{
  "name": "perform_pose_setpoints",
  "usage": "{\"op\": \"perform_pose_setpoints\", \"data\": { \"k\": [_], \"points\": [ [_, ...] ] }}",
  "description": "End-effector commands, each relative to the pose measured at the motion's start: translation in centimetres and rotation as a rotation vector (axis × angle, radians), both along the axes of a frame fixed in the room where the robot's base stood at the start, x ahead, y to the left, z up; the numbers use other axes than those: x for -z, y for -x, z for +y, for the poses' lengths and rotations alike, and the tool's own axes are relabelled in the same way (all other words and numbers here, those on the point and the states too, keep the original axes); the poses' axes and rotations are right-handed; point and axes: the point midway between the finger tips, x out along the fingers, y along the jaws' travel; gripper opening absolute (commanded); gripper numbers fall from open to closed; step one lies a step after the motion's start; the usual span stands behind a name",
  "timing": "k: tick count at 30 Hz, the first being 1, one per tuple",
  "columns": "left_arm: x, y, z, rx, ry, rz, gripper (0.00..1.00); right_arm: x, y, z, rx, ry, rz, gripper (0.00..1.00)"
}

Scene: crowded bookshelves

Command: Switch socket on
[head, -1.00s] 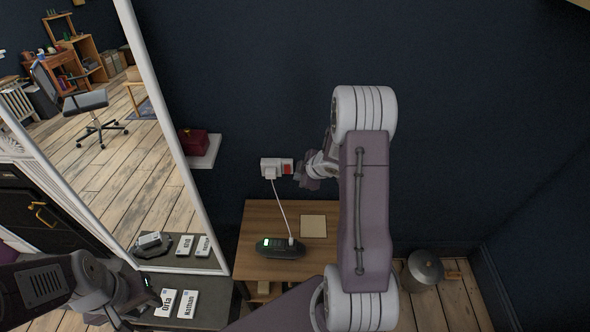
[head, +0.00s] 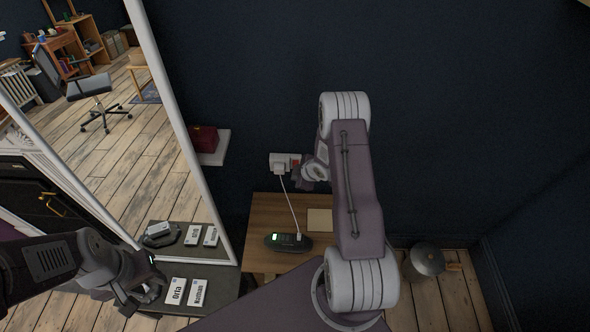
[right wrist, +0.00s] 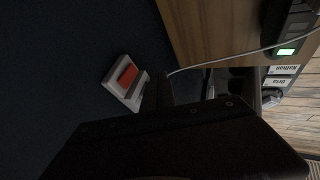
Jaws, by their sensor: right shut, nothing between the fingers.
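The white wall socket (head: 279,158) is on the dark wall above a small wooden table, with a white plug and cable in its left part. Its red switch (right wrist: 128,74) shows clearly in the right wrist view; in the head view it is partly covered by my right gripper (head: 306,185). That gripper is shut and empty, right beside the switch; I cannot tell whether it touches. Whether the switch is on or off is not clear. My left gripper (head: 136,297) is low at the left, far from the socket; its finger gap is unclear.
A dark device (head: 287,243) with a green-lit display stands on the wooden table (head: 262,212), joined to the plug by the cable. A mirror (head: 195,165) leans at the left. A red box (head: 203,139) sits on a small shelf. A lidded metal pot (head: 425,262) stands at the right.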

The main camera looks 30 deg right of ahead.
Motion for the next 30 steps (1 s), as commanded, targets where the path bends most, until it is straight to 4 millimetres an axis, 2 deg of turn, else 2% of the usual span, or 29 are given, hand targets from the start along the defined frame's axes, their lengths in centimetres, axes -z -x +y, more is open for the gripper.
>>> {"op": "perform_pose_setpoints", "data": {
  "k": [2,9,23,27,30],
  "points": [
    [-0.3,0.0,0.0,0.000,0.000,0.000,0.38,1.4,-0.9,0.2,-0.001,-0.001,0.002,0.00],
    [-2.0,0.0,0.0,0.000,0.000,0.000,0.38,1.8,-3.8,-1.5,0.000,0.000,-0.001,0.00],
    [-2.0,0.0,0.0,0.000,0.000,0.000,0.38,2.2,-4.5,-2.0,0.000,0.000,-0.001,0.00],
    [-0.7,0.0,0.0,0.000,0.000,0.001,0.38,2.7,-5.7,-2.1,0.000,0.014,-0.022,0.00],
    [-1.2,0.0,0.0,0.000,0.000,0.000,0.38,2.3,-5.5,-2.1,0.001,0.012,-0.019,0.00]
  ]
}}
